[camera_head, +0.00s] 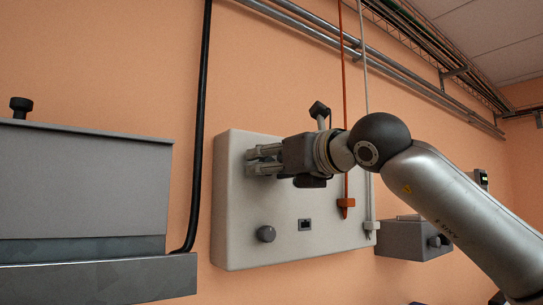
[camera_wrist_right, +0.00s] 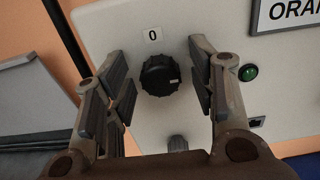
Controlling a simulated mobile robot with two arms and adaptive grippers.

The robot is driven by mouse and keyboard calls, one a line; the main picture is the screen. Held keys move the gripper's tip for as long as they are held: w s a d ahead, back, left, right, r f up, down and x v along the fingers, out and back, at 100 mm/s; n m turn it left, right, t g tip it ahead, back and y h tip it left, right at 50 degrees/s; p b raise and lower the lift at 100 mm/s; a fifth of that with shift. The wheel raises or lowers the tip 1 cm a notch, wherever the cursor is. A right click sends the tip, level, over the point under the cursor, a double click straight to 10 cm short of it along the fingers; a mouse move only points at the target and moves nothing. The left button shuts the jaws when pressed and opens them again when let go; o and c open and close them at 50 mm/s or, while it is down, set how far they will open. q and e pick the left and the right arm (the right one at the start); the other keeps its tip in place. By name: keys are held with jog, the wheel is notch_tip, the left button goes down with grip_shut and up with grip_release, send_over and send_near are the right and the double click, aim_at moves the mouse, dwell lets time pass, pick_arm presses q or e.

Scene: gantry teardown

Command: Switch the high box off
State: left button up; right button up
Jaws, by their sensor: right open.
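The pale grey box (camera_head: 235,225) is fixed to the orange wall. In the right wrist view a round black knob (camera_wrist_right: 160,76) sits on its face, with a "0" label (camera_wrist_right: 153,35) above it. A small light mark on the knob points right, away from the "0". My right gripper (camera_head: 258,160) is at the upper left of the box; it also shows in the right wrist view (camera_wrist_right: 160,85). It is open, one finger either side of the knob, with gaps on both sides. In the head view the gripper hides this knob. My left gripper is not in view.
The box also carries a green lamp (camera_wrist_right: 247,73), a socket (camera_head: 304,225), a lower knob (camera_head: 266,234) and a sign reading "ORAN", cut off (camera_wrist_right: 284,12). Orange (camera_head: 346,110) and grey cables hang over it. A smaller grey box (camera_head: 405,240) is at right, a grey cabinet (camera_head: 80,180) at left.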

jog(key=c, duration=1)
jog(key=shift+a+f+n+p, duration=0.1)
jog(key=shift+n+p, duration=0.05)
jog(key=shift+n, duration=4.35)
jog(key=shift+a+f+n+p, duration=0.1)
jog(key=shift+n+p, duration=0.05)
jog(key=shift+n, duration=4.35)
jog(key=o, duration=1)
jog(key=shift+s, duration=0.1)
